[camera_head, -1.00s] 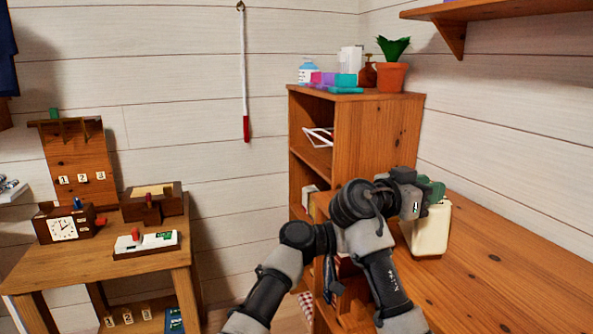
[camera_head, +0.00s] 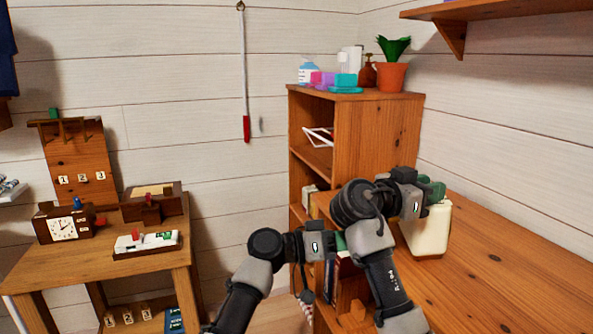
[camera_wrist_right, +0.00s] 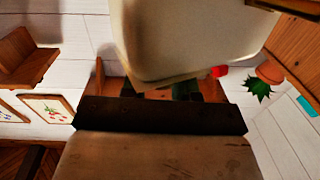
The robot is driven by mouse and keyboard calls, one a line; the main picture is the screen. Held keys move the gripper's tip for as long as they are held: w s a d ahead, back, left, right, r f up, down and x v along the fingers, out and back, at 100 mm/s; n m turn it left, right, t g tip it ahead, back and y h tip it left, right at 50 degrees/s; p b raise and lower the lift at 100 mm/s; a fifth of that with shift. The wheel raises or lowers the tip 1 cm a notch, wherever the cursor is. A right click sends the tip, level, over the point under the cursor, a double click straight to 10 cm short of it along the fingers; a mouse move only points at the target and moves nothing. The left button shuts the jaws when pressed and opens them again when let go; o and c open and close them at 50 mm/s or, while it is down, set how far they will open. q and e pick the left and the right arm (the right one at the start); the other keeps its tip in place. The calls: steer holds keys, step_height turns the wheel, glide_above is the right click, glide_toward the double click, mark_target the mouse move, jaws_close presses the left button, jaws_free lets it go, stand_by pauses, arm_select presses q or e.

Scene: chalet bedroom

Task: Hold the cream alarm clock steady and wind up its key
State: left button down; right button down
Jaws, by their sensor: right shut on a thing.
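The cream alarm clock (camera_head: 430,232) stands on the wooden desk at the right of the head view. Its face and winding key are not visible. My right gripper (camera_head: 432,192) is at the clock's top, with its green fingers closed on it. In the right wrist view the cream body (camera_wrist_right: 185,40) fills the top middle, close to the gripper. My left gripper (camera_head: 340,242) is left of the clock and apart from it. The right arm partly hides its green fingers, so their opening cannot be made out.
The desk (camera_head: 500,270) is clear to the right of the clock. A wooden shelf unit (camera_head: 375,135) stands behind, with a potted plant (camera_head: 391,77) and bottles on top. A side table (camera_head: 90,265) at left holds a brown clock box (camera_head: 62,225) and other boxes.

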steer(key=shift+f, duration=0.25)
steer(key=c, duration=0.8)
jaws_free()
steer(key=shift+w+d, duration=0.1)
steer(key=shift+o, duration=0.2)
